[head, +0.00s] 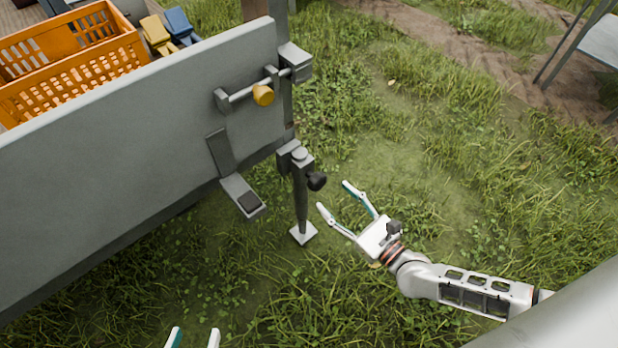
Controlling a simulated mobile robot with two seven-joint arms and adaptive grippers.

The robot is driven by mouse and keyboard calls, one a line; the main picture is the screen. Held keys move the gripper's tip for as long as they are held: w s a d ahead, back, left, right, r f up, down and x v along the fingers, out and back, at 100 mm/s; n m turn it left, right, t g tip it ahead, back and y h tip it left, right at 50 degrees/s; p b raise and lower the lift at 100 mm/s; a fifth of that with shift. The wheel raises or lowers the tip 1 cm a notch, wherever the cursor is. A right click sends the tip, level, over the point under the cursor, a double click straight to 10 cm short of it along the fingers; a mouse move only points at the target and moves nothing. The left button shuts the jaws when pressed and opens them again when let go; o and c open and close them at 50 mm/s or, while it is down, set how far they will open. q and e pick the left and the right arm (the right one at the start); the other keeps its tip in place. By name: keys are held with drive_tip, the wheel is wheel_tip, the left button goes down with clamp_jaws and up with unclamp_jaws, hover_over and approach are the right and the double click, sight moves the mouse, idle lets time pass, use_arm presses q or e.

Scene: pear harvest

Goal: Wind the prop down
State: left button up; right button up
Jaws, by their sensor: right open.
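The prop (301,205) is a grey upright leg at the rear corner of the grey trailer wall, with a square foot plate (303,234) at its lower end. I cannot tell whether the plate touches the ground. A black knob (317,181) sticks out from the prop's upper right side. My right gripper (333,196) is open and empty, just right of and below the knob, its fingers pointing toward the prop and apart from it. My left gripper (194,338) shows only its two spread fingertips at the bottom edge; it looks open, with nothing between them.
The trailer wall (120,160) fills the left side and carries a latch bar with a yellow knob (263,95) and a hanging step-like bracket (242,195). Orange crates (75,85) and gloves (166,32) lie behind it. Open grass surrounds the prop; a grey table (602,42) stands far right.

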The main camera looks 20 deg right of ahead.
sight(321, 184)
drive_tip(key=x, duration=0.7)
drive_tip(key=shift+w+a+r+b, duration=0.1)
drive_tip(key=shift+w+a+b, duration=0.05)
drive_tip(key=shift+w+b, duration=0.15)
drive_tip(key=shift+c, duration=0.3)
drive_tip(key=shift+s, duration=0.1)
drive_tip(key=c, duration=1.1)
